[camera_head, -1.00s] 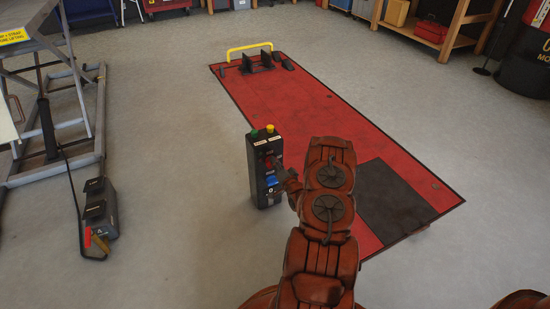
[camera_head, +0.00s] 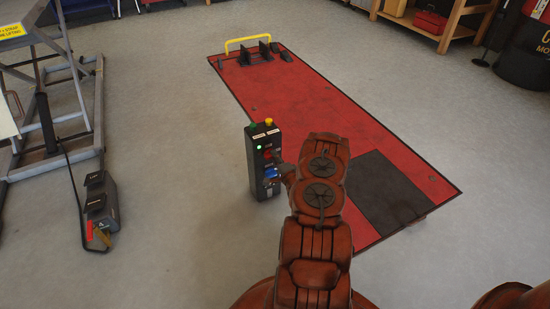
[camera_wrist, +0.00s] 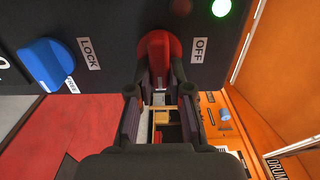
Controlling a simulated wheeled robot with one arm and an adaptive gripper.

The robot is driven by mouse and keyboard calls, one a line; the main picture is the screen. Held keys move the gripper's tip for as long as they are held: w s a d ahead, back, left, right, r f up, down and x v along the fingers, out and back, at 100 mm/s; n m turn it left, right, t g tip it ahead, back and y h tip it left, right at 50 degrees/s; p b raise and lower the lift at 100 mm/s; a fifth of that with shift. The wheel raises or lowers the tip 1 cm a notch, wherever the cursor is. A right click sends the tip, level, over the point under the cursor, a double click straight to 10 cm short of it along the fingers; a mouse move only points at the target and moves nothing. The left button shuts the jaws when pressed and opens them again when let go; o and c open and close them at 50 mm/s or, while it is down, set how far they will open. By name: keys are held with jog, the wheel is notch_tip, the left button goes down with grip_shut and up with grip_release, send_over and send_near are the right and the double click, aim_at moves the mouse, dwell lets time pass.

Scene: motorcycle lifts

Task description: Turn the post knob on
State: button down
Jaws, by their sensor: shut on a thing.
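The dark control post (camera_head: 254,172) stands on the floor left of the red lift platform. Its red knob (camera_wrist: 157,45) lies between the two fingers of my gripper (camera_wrist: 158,82), which is shut on it. In the wrist view an OFF label (camera_wrist: 198,50) is right of the red knob and a LOCK label (camera_wrist: 89,53) is left of it. A blue knob (camera_wrist: 47,63) sits further left, apart from my fingers. A green light (camera_wrist: 221,8) on the post is lit, and it also shows in the head view (camera_head: 259,148). My arm partly hides the post's right side.
The red lift platform (camera_head: 310,115) lies low behind and right of the post, with a yellow bar (camera_head: 247,41) at its far end. A grey lift frame (camera_head: 75,145) and a pedal box (camera_head: 101,203) stand left. Grey floor between them is clear.

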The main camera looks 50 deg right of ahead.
dwell(0.5)
jog(key=c, duration=1.1)
grip_release()
jog(key=v, duration=1.2)
